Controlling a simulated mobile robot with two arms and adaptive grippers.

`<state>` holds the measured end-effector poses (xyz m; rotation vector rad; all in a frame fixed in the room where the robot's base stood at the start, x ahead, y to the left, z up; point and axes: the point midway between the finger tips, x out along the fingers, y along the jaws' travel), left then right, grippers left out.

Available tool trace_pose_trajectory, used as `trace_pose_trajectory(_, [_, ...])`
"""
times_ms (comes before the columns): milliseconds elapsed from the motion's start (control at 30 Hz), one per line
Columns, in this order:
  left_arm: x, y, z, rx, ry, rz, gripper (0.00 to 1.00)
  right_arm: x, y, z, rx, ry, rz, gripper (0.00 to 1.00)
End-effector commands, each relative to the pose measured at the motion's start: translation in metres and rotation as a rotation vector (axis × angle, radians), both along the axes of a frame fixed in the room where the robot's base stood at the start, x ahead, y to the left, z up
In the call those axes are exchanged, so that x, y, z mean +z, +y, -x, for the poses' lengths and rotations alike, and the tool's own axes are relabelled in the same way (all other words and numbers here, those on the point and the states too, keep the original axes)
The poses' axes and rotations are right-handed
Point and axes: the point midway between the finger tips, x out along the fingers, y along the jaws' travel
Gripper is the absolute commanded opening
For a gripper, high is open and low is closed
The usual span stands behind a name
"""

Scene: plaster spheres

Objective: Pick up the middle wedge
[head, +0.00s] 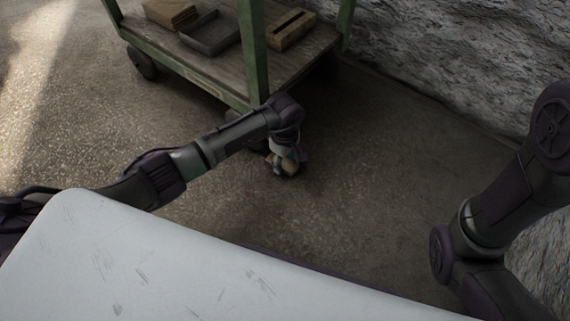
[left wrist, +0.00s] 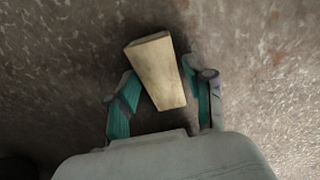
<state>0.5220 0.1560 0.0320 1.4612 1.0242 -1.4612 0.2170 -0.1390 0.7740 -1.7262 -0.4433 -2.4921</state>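A pale wooden wedge (left wrist: 158,72) lies between the two fingers of my left gripper (left wrist: 163,84) in the left wrist view. It is turned a little and its wider end points away from the palm. The fingers are spread on both sides of it, with narrow gaps seeming to show. In the head view my left gripper (head: 284,164) points down close to the floor, with a bit of tan wood (head: 269,159) showing beside it. Most of the wedge is hidden there. No other wedge can be made out clearly. My right gripper is out of view.
A green-framed cart (head: 230,88) stands just behind my left gripper. Its shelf holds a dark tray (head: 209,34), a wooden box (head: 291,30) and a wooden block (head: 170,12). A rough stone wall (head: 470,55) is at the back right. The floor (head: 390,160) right of the gripper is clear.

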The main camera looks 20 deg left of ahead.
Motion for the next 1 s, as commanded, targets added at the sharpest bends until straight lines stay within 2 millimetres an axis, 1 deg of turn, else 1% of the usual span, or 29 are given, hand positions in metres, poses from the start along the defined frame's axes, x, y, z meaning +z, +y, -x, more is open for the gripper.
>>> trace_pose_trajectory(33, [0.0,0.0,0.0,0.0,0.0,0.0,0.39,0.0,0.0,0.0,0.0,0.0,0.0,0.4])
trace_pose_trajectory(200, [0.0,0.0,0.0,0.0,0.0,0.0,0.11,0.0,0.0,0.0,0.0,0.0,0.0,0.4])
trace_pose_trajectory(467, [0.001,0.0,0.0,0.0,0.0,0.0,0.1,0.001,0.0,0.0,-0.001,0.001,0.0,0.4])
trace_pose_trajectory(633, [0.01,0.0,0.0,0.0,-0.001,0.0,0.1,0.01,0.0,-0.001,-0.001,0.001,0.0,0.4])
trace_pose_trajectory(767, [0.025,0.0,-0.001,-0.001,-0.001,-0.001,0.1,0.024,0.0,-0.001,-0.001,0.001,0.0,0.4])
trace_pose_trajectory(900, [0.048,0.001,-0.001,0.0,-0.002,0.0,0.1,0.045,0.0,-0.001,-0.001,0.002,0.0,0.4])
trace_pose_trajectory(933, [0.052,0.0,0.001,-0.002,-0.001,-0.001,0.1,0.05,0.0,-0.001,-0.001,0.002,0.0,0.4])
trace_pose_trajectory(1000, [0.06,-0.009,0.015,-0.005,0.0,0.0,0.1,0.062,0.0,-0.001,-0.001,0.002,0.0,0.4])
